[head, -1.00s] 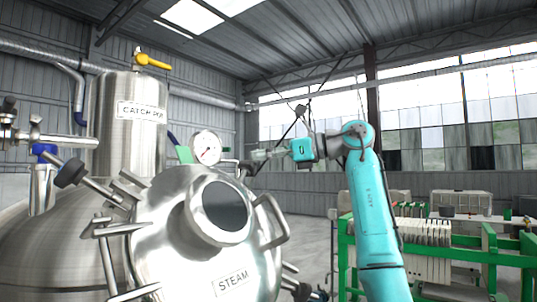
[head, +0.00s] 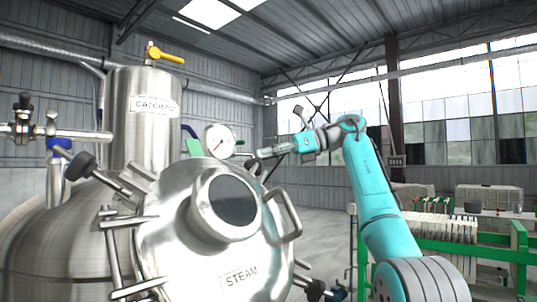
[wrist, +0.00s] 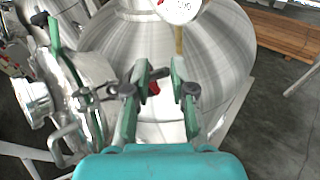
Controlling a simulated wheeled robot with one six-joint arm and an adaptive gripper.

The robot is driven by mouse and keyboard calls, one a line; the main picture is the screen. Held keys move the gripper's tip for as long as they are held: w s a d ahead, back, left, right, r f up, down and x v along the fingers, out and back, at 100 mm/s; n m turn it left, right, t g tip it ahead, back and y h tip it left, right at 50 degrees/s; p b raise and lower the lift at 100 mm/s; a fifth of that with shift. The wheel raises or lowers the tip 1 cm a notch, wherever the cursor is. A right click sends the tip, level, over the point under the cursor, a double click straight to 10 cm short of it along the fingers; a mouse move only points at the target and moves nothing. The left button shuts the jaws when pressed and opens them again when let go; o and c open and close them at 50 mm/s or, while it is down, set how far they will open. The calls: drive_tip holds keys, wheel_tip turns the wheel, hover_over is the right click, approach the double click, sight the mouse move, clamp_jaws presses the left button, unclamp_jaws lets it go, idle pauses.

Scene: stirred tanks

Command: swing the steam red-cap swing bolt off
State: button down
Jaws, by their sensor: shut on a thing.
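The steam lid (head: 165,250), round steel with a sight glass and a STEAM label, faces me in the head view. It shows at the left in the wrist view (wrist: 82,65). My gripper (head: 262,154) is at the lid's upper right rim, just right of the gauge. In the wrist view the red cap of the swing bolt (wrist: 153,88) shows between the fingers of my gripper (wrist: 158,88), nearer the left one. My gripper is shut on this bolt; the exact contact is hard to see. The bolt's shank is mostly hidden, and the red is not distinguishable in the head view.
A pressure gauge (head: 219,141) stands close left of my gripper. Other black-knobbed swing bolts (head: 80,166) stick out around the lid. A lid handle (head: 289,215) is below my gripper. The catch pot (head: 140,120) is behind; a green-framed filter press (head: 440,235) stands at right.

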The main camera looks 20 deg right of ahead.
drive_tip(key=shift+w+a+f, duration=0.1)
drive_tip(key=shift+a+f, duration=0.15)
drive_tip(key=shift+f, duration=0.25)
drive_tip(key=c, duration=1.2)
unclamp_jaws()
drive_tip(key=shift+a, duration=0.1)
drive_tip(key=shift+r, duration=0.1)
drive_tip(key=v, duration=1.2)
drive_tip(key=shift+w, duration=0.1)
